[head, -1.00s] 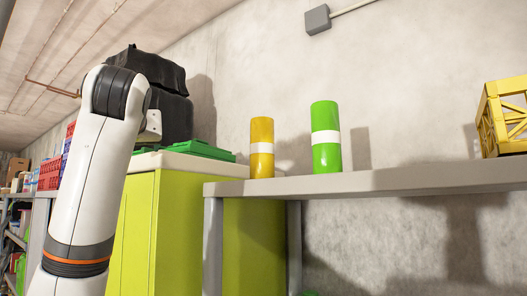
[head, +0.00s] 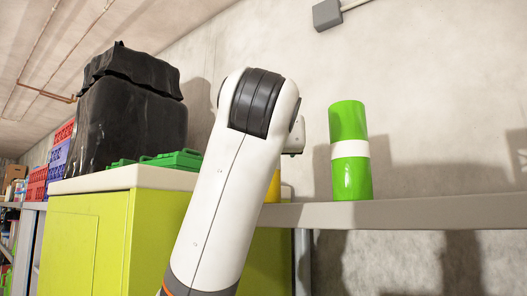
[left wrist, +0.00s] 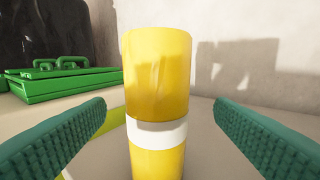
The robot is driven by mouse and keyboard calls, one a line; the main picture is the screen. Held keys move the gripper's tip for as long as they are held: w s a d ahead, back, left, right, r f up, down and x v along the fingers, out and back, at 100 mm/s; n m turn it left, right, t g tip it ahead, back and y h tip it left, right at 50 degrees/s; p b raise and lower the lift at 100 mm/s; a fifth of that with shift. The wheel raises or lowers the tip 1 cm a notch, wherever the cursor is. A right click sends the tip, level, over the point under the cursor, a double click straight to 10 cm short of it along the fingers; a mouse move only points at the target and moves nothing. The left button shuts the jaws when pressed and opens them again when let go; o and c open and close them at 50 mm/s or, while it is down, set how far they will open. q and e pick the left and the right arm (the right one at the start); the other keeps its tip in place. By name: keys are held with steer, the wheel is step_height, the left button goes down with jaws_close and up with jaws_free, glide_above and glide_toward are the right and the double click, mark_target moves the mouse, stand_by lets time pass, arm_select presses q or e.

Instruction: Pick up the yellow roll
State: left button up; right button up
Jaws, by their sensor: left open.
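The yellow roll (left wrist: 157,75) stands upright on the shelf, with a white band (left wrist: 157,132) around its middle. In the left wrist view it stands between the two green padded fingers of my left gripper (left wrist: 160,133), which are open and apart from it on both sides. In the head view my left arm covers most of the yellow roll, and only a sliver (head: 273,187) shows beside the arm. My right gripper is in neither view.
A green roll (head: 349,180) with a white band stands on the grey shelf (head: 430,214) to the right. A green case (head: 172,159) and a black wrapped bulk (head: 130,120) are on the yellow-green cabinet (head: 85,240) at left. A concrete wall (head: 430,90) is behind.

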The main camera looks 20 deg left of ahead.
arm_select(q)
steer(key=p+x, duration=0.2)
steer(key=x, duration=0.1)
steer(key=shift+w+d+f, duration=0.1)
steer(key=shift+w+f, duration=0.05)
steer(key=shift+w, duration=0.05)
steer(key=shift+w+a+f+p, duration=0.1)
steer(key=shift+w+a+p, duration=0.25)
steer(key=shift+w+p, duration=0.2)
steer(key=shift+w+a+f+p, duration=0.1)
steer(key=shift+w+a+p, duration=0.2)
steer(key=shift+w+p, duration=0.25)
steer(key=shift+w+a, duration=0.1)
steer(key=shift+w, duration=0.15)
steer(key=shift+w+f, duration=0.1)
steer(key=shift+f, duration=0.1)
steer(key=shift+r, duration=0.1)
steer(key=c, duration=1.2)
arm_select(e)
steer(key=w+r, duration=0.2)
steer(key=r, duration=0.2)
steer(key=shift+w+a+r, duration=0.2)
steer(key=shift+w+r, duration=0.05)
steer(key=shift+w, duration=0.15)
